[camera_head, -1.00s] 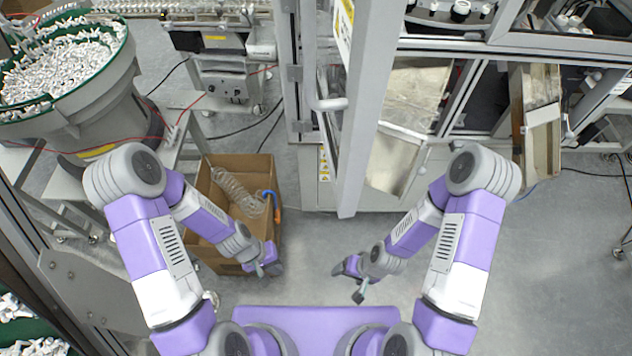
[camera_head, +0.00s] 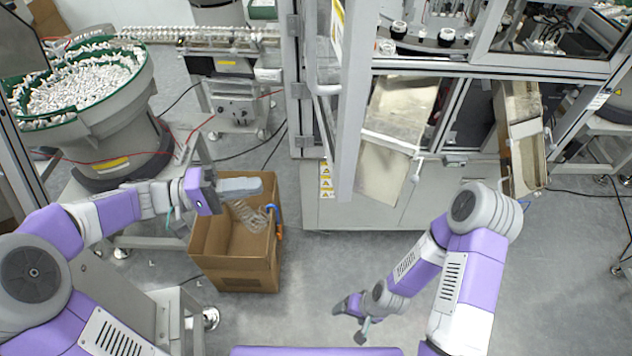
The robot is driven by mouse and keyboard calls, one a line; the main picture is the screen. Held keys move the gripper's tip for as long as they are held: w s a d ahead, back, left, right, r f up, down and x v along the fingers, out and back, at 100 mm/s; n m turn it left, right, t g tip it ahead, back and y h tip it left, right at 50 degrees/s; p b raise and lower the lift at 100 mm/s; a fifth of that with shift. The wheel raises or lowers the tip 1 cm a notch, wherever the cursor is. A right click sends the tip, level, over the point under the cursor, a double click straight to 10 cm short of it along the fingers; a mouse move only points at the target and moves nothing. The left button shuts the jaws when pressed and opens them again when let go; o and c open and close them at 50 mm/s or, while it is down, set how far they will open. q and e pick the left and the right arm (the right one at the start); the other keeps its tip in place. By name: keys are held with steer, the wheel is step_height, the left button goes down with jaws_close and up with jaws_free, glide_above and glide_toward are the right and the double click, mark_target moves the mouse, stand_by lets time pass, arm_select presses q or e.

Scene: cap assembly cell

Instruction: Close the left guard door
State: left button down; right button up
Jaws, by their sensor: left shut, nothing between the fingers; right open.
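The left guard door (camera_head: 352,130) of the machine stands open, swung out toward me and seen nearly edge-on. Its pale handle (camera_head: 326,90) is on the side facing left. The door hangs from the post (camera_head: 296,85) left of the opening. My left gripper (camera_head: 258,186) is shut and empty, stretched forward above the cardboard box, to the left of the door and apart from it. My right gripper (camera_head: 350,318) is open and empty, low over the floor and nearer to me than the door's lower end.
The cardboard box (camera_head: 235,277) with a clear coiled tube stands on the floor below my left gripper. A feeder bowl (camera_head: 125,125) of white parts is at the left. A metal chute (camera_head: 524,140) sticks out at the right. The floor before the machine is clear.

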mark_target(332, 177)
arm_select(q)
steer(key=d, duration=0.4)
steer(key=w+d, duration=0.1)
steer(key=d, duration=0.3)
steer(key=w+d, duration=0.1)
steer(key=d, duration=0.4)
steer(key=shift+d+f, duration=0.1)
steer(key=shift+w, duration=0.1)
